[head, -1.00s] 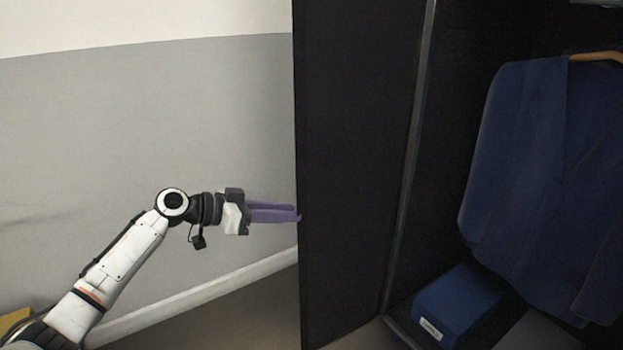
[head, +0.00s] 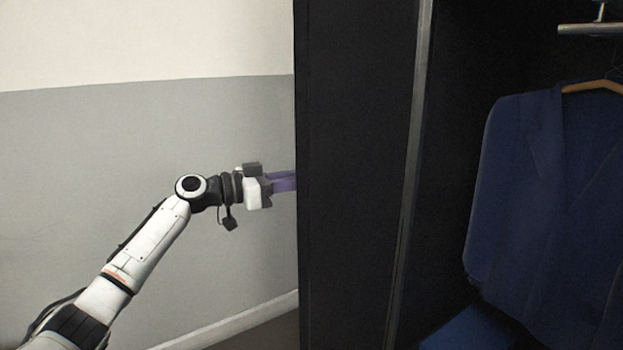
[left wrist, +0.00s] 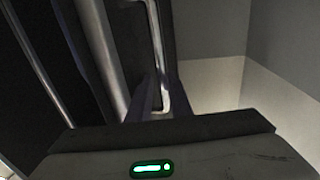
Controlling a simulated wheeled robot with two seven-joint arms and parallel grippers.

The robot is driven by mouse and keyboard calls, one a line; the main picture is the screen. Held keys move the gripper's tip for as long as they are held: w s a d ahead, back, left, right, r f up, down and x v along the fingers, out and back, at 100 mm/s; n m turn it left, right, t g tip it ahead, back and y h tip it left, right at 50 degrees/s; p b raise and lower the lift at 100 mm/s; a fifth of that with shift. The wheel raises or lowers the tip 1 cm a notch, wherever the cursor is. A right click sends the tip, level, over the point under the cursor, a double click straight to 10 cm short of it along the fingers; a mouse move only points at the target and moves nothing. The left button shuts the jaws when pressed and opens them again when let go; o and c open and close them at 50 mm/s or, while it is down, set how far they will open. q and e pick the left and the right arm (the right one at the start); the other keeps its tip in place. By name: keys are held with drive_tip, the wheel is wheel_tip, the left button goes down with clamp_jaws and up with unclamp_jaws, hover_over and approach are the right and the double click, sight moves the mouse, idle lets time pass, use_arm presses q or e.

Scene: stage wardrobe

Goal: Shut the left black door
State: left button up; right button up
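The left black door (head: 350,180) stands open in the head view, a tall dark panel at the left of the wardrobe interior. The left wrist view shows a dark door panel with a pale vertical bar handle (left wrist: 158,45). My left gripper (head: 285,181) is at the door's outer side, its purple fingers pointing right and their tips hidden behind the door's edge. In the left wrist view the fingers (left wrist: 155,92) are close to the handle's lower end. I cannot tell whether they close on it. My right gripper is not in view.
A blue jacket (head: 545,190) hangs on a wooden hanger inside the wardrobe. A blue box (head: 470,328) is partly visible below it. A metal rail (head: 590,29) is at the upper right. Left of the door is a grey and cream wall (head: 120,130) with free space before it.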

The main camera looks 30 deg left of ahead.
use_arm(q)
drive_tip(key=shift+w+d, duration=0.2)
drive_tip(key=shift+w, duration=0.2)
drive_tip(key=shift+c, duration=0.2)
clamp_jaws()
